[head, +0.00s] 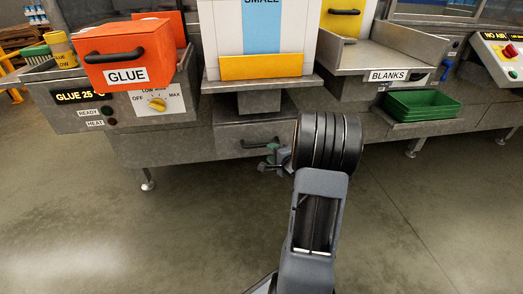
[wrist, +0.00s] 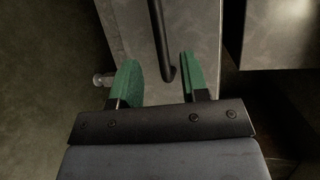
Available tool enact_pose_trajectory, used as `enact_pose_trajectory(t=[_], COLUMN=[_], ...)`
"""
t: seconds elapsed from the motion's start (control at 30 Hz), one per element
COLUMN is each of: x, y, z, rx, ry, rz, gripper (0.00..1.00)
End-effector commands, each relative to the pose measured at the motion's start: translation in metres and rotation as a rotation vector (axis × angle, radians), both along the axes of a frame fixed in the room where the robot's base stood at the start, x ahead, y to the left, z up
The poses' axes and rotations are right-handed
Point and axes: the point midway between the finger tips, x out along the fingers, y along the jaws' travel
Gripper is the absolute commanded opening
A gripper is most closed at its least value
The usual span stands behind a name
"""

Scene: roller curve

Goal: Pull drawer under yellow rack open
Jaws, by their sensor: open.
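The grey metal drawer (head: 228,138) is under the white rack with a yellow front strip (head: 260,66). The drawer looks shut, its front partly hidden by my arm. Its black bar handle (head: 259,143) also shows in the wrist view (wrist: 159,35), running down the picture. My gripper (head: 270,158) is just in front of the drawer, near the handle's lower side. In the wrist view my gripper (wrist: 158,68) is open with green fingers, and the handle's near end lies between them in the picture. I cannot tell whether they touch.
An orange glue box (head: 112,60) with a black handle and a dial panel (head: 157,104) are at the left. A green tray (head: 422,104) sits on a low shelf at the right under the blanks label. The bench stands on metal legs; the floor in front is clear.

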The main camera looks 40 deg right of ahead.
Motion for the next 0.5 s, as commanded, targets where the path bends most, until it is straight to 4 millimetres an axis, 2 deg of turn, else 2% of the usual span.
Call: enact_pose_trajectory(t=[0.03,0.2,0.5], x=[0.011,0.040,0.072], y=[0.000,-0.001,-0.004], z=[-0.007,-0.012,-0.016], rx=[-0.001,-0.002,-0.001], ry=[0.000,0.001,0.001], rz=[0.003,0.002,0.000], gripper=[0.41,0.41,0.41])
